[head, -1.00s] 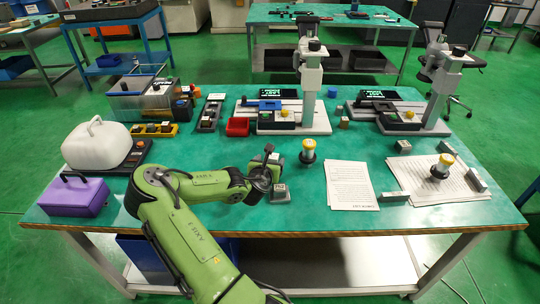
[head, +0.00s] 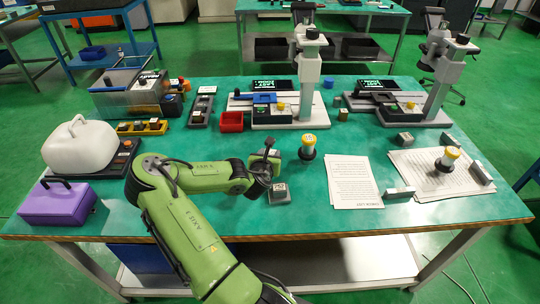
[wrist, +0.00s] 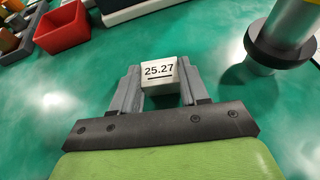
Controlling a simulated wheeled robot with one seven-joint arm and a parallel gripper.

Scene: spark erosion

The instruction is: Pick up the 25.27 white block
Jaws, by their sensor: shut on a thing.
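The white block (wrist: 159,72), marked 25.27 in black on its pale top face, shows in the middle of the wrist view. My gripper (wrist: 160,84) has one grey finger on each side of it and is shut on it. The block's side towards the palm is dark. I cannot tell from the wrist view whether its base touches the green table. In the head view my gripper (head: 272,166) is low over the front middle of the table, left of the yellow-topped cylinder. The fingers are hard to make out there.
The yellow-topped cylinder (head: 307,147) stands close on the right. A small grey block (head: 278,191) with a pale labelled top shows just below my gripper; its label is unreadable. Paper sheets (head: 354,182) lie further right. A red tray (head: 232,122) and measuring stands (head: 305,75) are behind.

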